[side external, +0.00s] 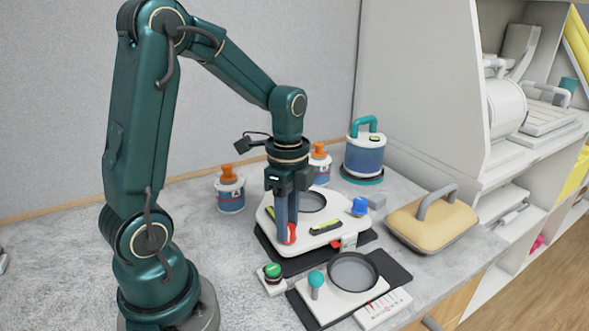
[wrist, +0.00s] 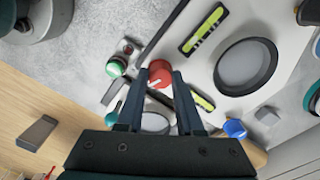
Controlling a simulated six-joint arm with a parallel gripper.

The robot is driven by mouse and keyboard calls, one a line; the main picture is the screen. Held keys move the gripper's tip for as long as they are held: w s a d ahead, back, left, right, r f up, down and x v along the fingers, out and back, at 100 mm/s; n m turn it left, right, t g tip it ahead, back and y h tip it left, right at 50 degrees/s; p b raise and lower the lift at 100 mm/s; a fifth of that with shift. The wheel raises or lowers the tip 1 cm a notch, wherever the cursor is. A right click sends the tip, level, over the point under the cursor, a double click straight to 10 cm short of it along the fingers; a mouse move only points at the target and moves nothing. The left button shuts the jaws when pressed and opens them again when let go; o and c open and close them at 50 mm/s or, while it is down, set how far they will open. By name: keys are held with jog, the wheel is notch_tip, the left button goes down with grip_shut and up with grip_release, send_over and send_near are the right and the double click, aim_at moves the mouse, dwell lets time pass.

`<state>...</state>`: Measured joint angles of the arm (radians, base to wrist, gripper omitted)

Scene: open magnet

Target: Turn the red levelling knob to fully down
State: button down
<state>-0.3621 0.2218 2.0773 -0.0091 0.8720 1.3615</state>
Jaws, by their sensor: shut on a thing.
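The red levelling knob (wrist: 160,77) sits at a corner of the white plate, with a white mark on its top. In the side external view the red knob (side external: 291,234) shows partly behind my fingers. My gripper (side external: 287,238) points down and is shut on the knob. In the wrist view my gripper (wrist: 162,82) has one finger on each side of the knob. The white plate (wrist: 205,75) carries a round dark-rimmed well, yellow-green levels and a blue knob (side external: 359,206). The blue knob also shows in the wrist view (wrist: 235,129).
A green button (side external: 272,271) and a second white plate with a teal-topped lever (side external: 316,280) stand in front. Bottles with orange tops (side external: 230,190), a blue canister (side external: 364,155) and a tan handled block (side external: 432,222) stand around. The counter's left is mostly clear.

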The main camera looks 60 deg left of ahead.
jog(key=shift+s+d, duration=0.15)
jog(key=c, duration=0.5)
grip_release()
jog(key=shift+c, duration=0.2)
jog(key=shift+r, duration=2.6)
